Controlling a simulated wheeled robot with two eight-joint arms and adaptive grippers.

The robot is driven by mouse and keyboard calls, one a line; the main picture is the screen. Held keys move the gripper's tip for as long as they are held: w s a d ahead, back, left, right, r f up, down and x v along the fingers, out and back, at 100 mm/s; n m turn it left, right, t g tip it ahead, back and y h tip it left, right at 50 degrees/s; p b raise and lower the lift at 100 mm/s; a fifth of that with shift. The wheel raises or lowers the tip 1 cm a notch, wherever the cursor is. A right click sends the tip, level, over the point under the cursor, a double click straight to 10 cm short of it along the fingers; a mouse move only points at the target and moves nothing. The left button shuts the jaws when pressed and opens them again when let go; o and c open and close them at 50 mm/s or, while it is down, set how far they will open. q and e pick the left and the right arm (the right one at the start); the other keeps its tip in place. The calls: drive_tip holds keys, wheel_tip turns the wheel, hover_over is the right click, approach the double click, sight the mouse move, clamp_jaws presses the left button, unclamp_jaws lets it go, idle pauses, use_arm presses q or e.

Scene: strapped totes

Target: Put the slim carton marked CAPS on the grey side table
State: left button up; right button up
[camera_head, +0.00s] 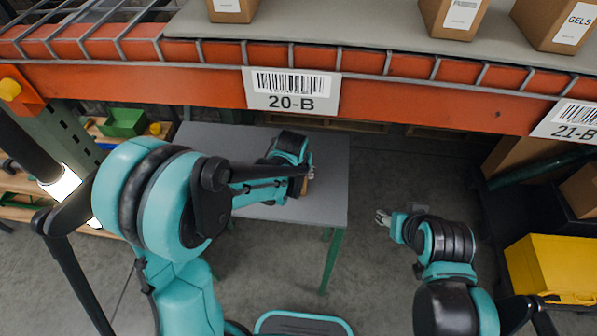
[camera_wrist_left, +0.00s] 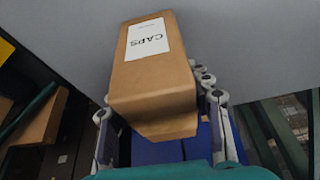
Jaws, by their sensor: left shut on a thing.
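The slim brown carton marked CAPS (camera_wrist_left: 153,80) is between the fingers of my left gripper (camera_wrist_left: 160,108) in the left wrist view, its white label facing the camera. In the head view the left gripper (camera_head: 309,174) is over the right part of the grey side table (camera_head: 235,140), and only a sliver of the carton (camera_head: 305,186) shows. The grey tabletop (camera_wrist_left: 60,30) lies behind the carton in the wrist view. I cannot tell whether the carton touches it. My right gripper (camera_head: 383,217) is empty, over the floor right of the table; its finger opening is unclear.
An orange shelf beam (camera_head: 190,86) with a 20-B label (camera_head: 292,91) crosses above the table, with several cartons on the shelf over it. A yellow bin (camera_head: 552,268) stands at the right. A green bin (camera_head: 123,123) is at the left. Bare floor shows right of the table.

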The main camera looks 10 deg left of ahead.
use_arm(q)
drive_tip(key=o, duration=1.4)
drive_tip(key=shift+o, duration=0.2)
drive_tip(key=shift+r, duration=0.15)
drive_tip(key=p+v, duration=0.3)
drive_tip(key=v, duration=0.9)
drive_tip(key=shift+a, duration=0.1)
